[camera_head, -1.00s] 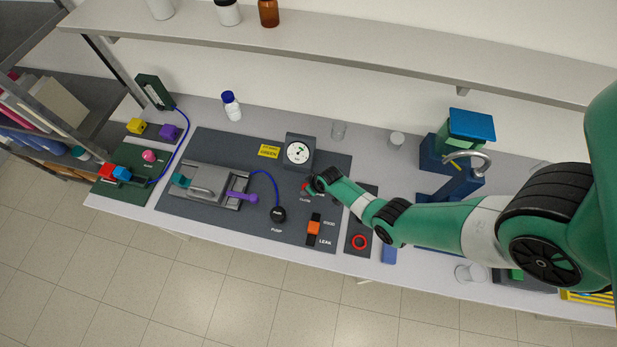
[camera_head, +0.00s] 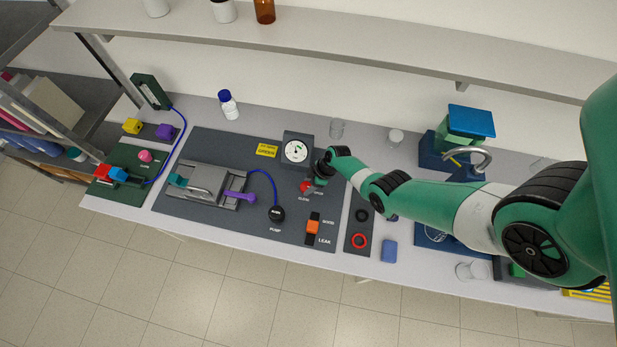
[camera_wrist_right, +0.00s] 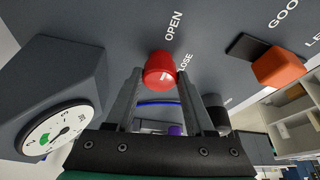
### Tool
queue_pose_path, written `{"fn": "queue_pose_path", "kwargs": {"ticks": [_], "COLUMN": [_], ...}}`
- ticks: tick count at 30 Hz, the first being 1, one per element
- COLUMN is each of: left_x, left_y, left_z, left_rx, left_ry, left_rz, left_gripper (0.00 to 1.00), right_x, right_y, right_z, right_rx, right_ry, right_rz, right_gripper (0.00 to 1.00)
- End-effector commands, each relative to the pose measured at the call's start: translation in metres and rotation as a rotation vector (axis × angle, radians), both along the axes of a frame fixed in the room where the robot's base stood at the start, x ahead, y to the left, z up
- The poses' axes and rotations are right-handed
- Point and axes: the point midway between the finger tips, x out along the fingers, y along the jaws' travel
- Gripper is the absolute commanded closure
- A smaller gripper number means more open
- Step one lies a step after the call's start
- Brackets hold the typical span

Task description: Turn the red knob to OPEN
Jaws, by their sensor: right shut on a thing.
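The red knob (camera_head: 306,187) sits on the dark panel just below the dial gauge, with CLOSE and OPEN lettering beside it. In the right wrist view the red knob (camera_wrist_right: 160,70) lies between the fingertips, with a small white mark on its face. OPEN reads above it and CLOSE right beside it, partly covered. My right gripper (camera_wrist_right: 158,78) is shut on the knob. In the head view my right gripper (camera_head: 317,181) reaches it from the right and partly hides the lettering. I cannot tell exactly which label the mark points to. My left gripper is not in view.
The dial gauge (camera_head: 297,150) stands close behind the knob. An orange switch (camera_head: 313,227) marked LEAK and a black pump bulb (camera_head: 277,214) are in front. A metal chamber with a purple lever (camera_head: 240,196) is to the left. A blue block (camera_head: 389,251) lies at the right.

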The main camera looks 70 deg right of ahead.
Motion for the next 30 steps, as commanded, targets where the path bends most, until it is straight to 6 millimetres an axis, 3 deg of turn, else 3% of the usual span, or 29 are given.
{"fn": "queue_pose_path", "kwargs": {"ticks": [18,19,24,30], "left_x": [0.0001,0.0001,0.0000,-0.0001], "left_y": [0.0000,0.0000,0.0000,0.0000], "left_z": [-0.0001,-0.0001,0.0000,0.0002], "left_rx": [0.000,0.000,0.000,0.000], "left_ry": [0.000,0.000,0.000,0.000], "left_rz": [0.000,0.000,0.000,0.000], "left_gripper": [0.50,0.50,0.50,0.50], "right_x": [-0.0010,-0.0010,-0.0007,-0.0005], "right_y": [-0.0004,-0.0004,-0.0004,-0.0004], "right_z": [-0.0010,-0.0010,-0.0007,-0.0004], "right_rx": [-0.004,-0.004,-0.002,-0.002], "right_ry": [0.002,0.002,0.002,0.001], "right_rz": [0.049,0.049,0.047,0.047], "right_gripper": [1.00,0.43,0.17,0.17]}}
